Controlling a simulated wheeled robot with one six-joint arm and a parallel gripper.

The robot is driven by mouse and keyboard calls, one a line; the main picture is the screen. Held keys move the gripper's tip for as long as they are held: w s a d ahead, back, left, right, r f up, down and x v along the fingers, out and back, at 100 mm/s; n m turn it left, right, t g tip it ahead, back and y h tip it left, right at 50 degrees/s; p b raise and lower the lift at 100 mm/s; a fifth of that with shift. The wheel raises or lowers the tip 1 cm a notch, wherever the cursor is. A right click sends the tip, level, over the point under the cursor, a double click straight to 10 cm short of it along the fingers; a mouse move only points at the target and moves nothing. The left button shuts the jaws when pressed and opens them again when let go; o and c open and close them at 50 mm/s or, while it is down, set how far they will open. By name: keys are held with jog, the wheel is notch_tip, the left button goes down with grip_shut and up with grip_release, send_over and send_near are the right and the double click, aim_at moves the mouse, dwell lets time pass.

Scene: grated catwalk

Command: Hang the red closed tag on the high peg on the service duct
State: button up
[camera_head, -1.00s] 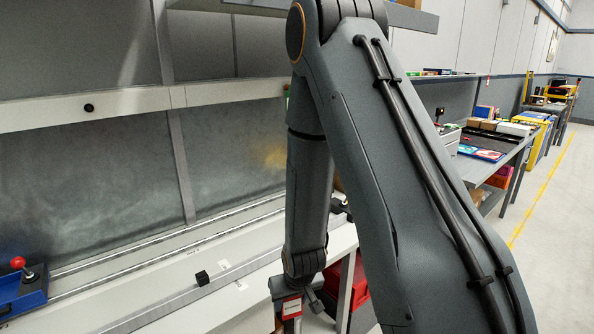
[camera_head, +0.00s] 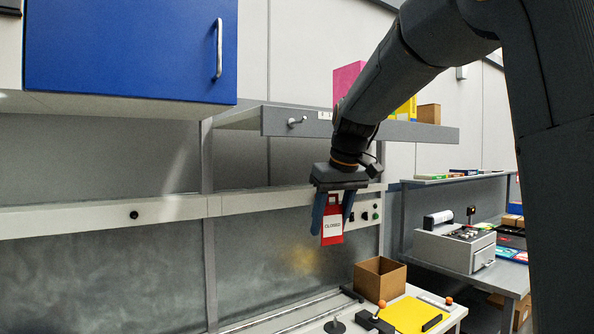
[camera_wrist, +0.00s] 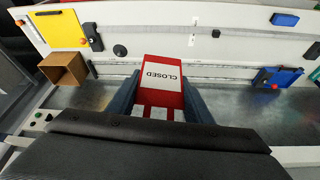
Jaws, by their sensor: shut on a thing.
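The red tag (camera_head: 332,237) with a white "CLOSED" label hangs upright between the fingers of my gripper (camera_head: 333,217), in front of the back panel. My gripper is shut on it and points down. In the wrist view the tag (camera_wrist: 160,82) sits between both fingers, its lettering upside down. A pale peg (camera_head: 297,121) sticks out of the front face of the grey overhead ledge (camera_head: 388,130), above and left of the tag. A round black knob (camera_head: 134,214) sits on the long pale rail (camera_head: 75,217), lower and farther left. I cannot tell which body is the service duct.
A blue cabinet (camera_head: 130,50) hangs at the upper left. Pink (camera_head: 346,80) and yellow boxes stand on the ledge. An open cardboard box (camera_head: 380,278) and a yellow sheet (camera_head: 410,315) are on the bench below. The space left of the tag looks clear.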

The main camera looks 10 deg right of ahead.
jog(key=s+r, duration=0.5)
jog(key=r, duration=0.4)
jog(key=s+a+r+n+p, duration=0.1)
jog(key=s+r, duration=0.4)
jog(key=r, duration=0.5)
jog(key=shift+s+n+y, duration=0.3)
jog(key=shift+s, duration=0.05)
